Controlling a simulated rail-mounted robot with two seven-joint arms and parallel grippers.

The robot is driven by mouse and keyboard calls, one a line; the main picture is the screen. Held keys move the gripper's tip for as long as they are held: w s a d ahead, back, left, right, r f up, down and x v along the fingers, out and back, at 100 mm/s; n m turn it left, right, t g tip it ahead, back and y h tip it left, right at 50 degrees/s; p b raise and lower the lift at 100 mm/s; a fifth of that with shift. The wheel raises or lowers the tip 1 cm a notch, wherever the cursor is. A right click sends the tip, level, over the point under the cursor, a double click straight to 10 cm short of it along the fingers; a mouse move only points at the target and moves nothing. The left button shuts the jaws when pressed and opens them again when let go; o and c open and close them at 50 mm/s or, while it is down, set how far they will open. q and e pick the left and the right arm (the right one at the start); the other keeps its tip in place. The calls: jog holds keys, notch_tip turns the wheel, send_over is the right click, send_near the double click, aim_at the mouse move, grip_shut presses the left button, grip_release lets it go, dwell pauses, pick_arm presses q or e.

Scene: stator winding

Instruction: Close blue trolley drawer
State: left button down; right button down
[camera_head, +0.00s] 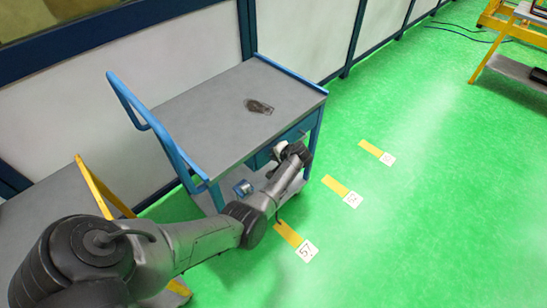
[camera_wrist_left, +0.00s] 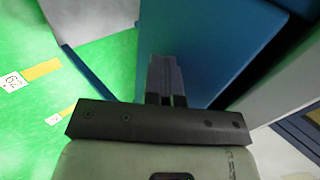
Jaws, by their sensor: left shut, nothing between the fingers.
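The blue trolley (camera_head: 205,150) has a grey top and a blue push handle at its left end. Its blue drawer (camera_head: 263,158) sits under the top on the side facing the floor markings, partly hidden by my left arm. My left gripper (camera_head: 280,150) is at the drawer front, with its fingertips hard to make out. In the left wrist view my left gripper (camera_wrist_left: 165,75) is shut and empty, its fingers in front of a broad blue panel (camera_wrist_left: 205,45). I cannot tell whether they touch it, or how far the drawer is open. My right gripper is out of view.
A dark object (camera_head: 259,107) lies on the trolley top. A blue and white item (camera_head: 243,188) is on the lower shelf. A wall stands behind the trolley. Green floor with numbered yellow markers (camera_head: 336,186) is free to the right. Another yellow-framed trolley (camera_head: 95,185) is at left.

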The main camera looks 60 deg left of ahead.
pick_arm(q)
jog(key=shift+s+a+f, duration=0.1)
jog(key=shift+a, duration=0.05)
jog(key=d+f+p+v, duration=0.2)
jog(key=p+v, duration=0.2)
jog(key=v, duration=0.9)
jog(key=shift+w, duration=0.35)
jog(key=shift+d, duration=0.1)
